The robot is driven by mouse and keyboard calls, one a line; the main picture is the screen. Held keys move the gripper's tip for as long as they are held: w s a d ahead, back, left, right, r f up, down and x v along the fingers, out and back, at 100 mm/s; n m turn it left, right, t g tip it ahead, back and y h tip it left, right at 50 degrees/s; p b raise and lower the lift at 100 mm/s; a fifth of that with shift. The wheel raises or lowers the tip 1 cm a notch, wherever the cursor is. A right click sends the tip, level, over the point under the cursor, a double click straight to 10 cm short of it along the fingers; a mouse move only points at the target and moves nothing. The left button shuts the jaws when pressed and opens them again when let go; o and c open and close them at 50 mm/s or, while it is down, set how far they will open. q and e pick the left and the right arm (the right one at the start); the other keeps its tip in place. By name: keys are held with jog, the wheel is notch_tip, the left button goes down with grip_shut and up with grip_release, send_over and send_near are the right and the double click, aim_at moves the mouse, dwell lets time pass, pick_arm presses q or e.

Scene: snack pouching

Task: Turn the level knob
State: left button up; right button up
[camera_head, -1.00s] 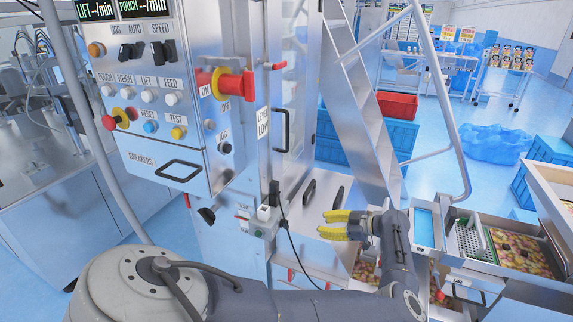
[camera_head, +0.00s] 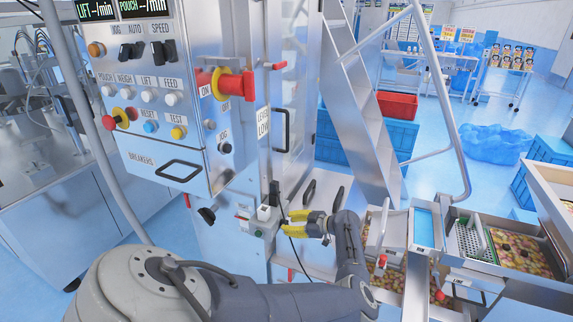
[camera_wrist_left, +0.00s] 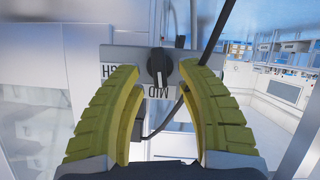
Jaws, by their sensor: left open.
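The level knob (camera_wrist_left: 160,70) is a black knob with a pale pointer line, on the face of a small grey box (camera_wrist_left: 125,56). The word MID shows below it and part of another label shows to its left. In the head view the grey box (camera_head: 258,229) juts from the machine's lower front; I cannot make out the knob clearly there. My left gripper (camera_head: 291,224) has yellow ribbed fingers and is open, just right of the box. In the left wrist view its fingertips (camera_wrist_left: 160,76) stand on either side of the knob. I cannot tell whether they touch it.
A black cable (camera_wrist_left: 222,45) hangs close by the right finger. The machine's control panel (camera_head: 175,105), with buttons and a red-yellow switch (camera_head: 227,85), stands above left. A steel ladder (camera_head: 362,100) and trays of snacks (camera_head: 515,250) are to the right.

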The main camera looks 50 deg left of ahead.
pick_arm(q)
jog(key=shift+x, duration=0.8)
jog(key=shift+c, duration=0.5)
grip_shut()
